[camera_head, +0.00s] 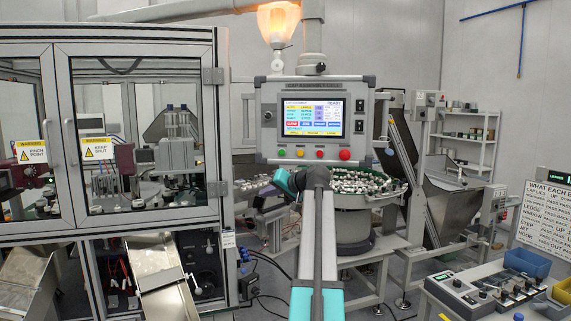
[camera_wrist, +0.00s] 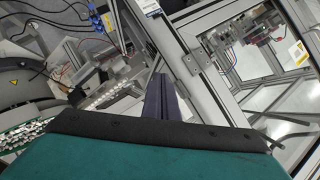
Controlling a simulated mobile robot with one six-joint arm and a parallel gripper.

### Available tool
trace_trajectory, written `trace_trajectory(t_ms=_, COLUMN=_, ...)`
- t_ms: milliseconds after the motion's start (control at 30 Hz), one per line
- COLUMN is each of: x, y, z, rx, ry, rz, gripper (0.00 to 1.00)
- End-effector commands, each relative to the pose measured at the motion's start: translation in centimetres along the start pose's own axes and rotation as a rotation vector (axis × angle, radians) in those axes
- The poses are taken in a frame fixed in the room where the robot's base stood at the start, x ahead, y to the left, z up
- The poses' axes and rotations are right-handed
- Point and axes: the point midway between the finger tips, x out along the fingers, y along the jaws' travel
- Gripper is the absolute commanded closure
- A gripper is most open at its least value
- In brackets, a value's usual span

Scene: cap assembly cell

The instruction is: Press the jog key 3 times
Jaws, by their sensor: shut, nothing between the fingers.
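The control panel (camera_head: 315,120) stands in the middle of the head view, with a lit screen (camera_head: 313,116) reading READY. No label legible here tells which key is the jog key. My gripper is shut and empty; its dark fingers (camera_wrist: 158,98) show together in the wrist view. In the head view my arm reaches up below the panel, and my teal wrist is below the button row, apart from the buttons.
A glass-doored cabinet (camera_head: 218,150) stands left of the panel. A bowl feeder (camera_head: 355,202) full of caps is behind my arm. At lower right are a small control box (camera_head: 462,292) and a blue bin (camera_head: 527,263).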

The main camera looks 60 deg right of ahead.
Motion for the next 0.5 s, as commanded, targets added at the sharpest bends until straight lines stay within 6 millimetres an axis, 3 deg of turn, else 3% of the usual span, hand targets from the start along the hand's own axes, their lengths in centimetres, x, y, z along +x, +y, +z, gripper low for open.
trace_trajectory(t_ms=33, x=1.8, y=0.3, z=2.1, rx=0.004, ry=-0.030, rz=0.004, gripper=1.00)
trace_trajectory(t_ms=200, x=6.6, y=1.5, z=8.2, rx=0.012, ry=-0.119, rz=0.024, gripper=1.00)
trace_trajectory(t_ms=500, x=13.8, y=3.0, z=19.8, rx=0.013, ry=-0.280, rz=0.064, gripper=1.00)
